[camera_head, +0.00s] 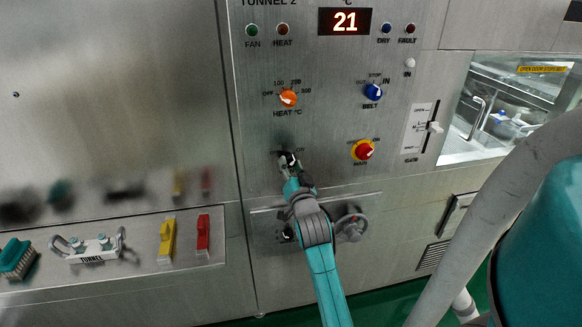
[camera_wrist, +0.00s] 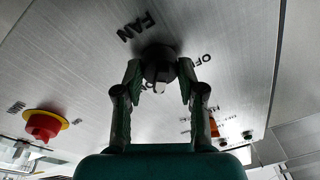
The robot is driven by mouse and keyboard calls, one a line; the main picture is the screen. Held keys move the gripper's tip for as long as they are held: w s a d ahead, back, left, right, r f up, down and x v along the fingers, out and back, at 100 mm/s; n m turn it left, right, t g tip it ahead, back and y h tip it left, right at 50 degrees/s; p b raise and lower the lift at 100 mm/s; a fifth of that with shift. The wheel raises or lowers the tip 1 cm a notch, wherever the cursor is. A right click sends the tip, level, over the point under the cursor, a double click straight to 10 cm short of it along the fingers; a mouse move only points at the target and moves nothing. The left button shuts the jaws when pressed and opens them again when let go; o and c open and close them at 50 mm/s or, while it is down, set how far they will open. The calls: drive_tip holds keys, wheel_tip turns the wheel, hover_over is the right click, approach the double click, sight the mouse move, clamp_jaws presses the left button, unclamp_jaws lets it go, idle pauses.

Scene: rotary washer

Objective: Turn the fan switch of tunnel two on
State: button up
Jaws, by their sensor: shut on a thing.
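The fan switch is a black round knob (camera_wrist: 159,66) with a white pointer mark, on the steel panel under the upside-down word FAN in the wrist view. The pointer faces the bottom of that picture, by partly hidden letters; the OFF label is right of the knob. My gripper (camera_wrist: 160,75) is shut on the knob, one finger at each side. In the head view my gripper (camera_head: 289,163) covers most of the knob, below the orange heat knob (camera_head: 288,98). The green FAN lamp (camera_head: 252,30) is at the panel's top left, under TUNNEL 2; whether it is lit is unclear.
A red and yellow main switch (camera_head: 363,150) is right of my gripper, with a blue belt knob (camera_head: 373,92) above it. A handwheel (camera_head: 351,225) sits lower right. A shelf with a brush (camera_head: 16,258) and yellow and red items is at left.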

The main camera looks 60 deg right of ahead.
drive_tip(key=shift+m, duration=0.8)
drive_tip(key=o, duration=1.1)
drive_tip(key=shift+o, duration=0.2)
drive_tip(key=v, duration=1.2)
drive_tip(key=shift+w+a+f, duration=0.1)
drive_tip(key=shift+w, duration=0.05)
